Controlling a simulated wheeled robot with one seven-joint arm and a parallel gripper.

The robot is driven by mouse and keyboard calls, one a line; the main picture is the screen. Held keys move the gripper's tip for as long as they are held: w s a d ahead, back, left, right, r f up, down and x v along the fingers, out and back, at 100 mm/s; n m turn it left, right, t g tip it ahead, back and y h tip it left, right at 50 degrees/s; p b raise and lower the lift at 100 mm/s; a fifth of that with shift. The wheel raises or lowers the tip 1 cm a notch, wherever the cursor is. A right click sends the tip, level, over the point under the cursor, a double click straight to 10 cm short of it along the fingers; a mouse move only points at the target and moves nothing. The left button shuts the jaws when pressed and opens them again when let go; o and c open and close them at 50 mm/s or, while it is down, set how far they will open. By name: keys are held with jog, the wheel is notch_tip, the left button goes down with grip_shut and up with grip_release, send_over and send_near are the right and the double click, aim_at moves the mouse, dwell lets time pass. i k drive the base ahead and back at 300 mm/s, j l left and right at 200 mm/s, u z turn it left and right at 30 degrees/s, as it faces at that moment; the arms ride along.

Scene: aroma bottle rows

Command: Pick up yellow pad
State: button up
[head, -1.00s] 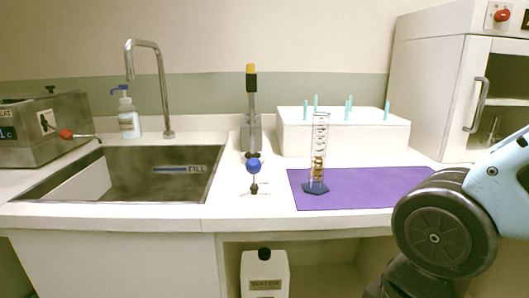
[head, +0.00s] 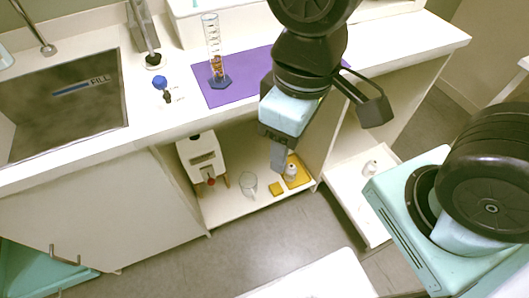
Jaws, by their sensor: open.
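In the head view, a small yellow pad (head: 276,188) lies flat on the lower shelf under the counter. A larger yellow pad or mat (head: 300,180) lies just right of it, with a small white bottle standing on or by it. I cannot tell which yellow piece the task names. My gripper (head: 278,162) hangs pointing down in front of the shelf opening. It is open, and I see nothing held in it. Its fingers overlap the left edge of the larger yellow piece in the picture. I cannot tell the gap between them.
On the shelf stand a white water container (head: 203,158) and a clear glass beaker (head: 248,184) to the left. Above is the counter with a purple mat (head: 240,90), a measuring cylinder (head: 216,60) and a sink (head: 60,110). A pull-out shelf (head: 362,215) is at right.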

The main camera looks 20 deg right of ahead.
aim_at(277, 190)
jog(key=z, duration=1.15)
jog(key=k+j, duration=0.15)
jog(key=k, duration=0.2)
jog(key=k+j, duration=0.15)
jog(key=k, duration=0.2)
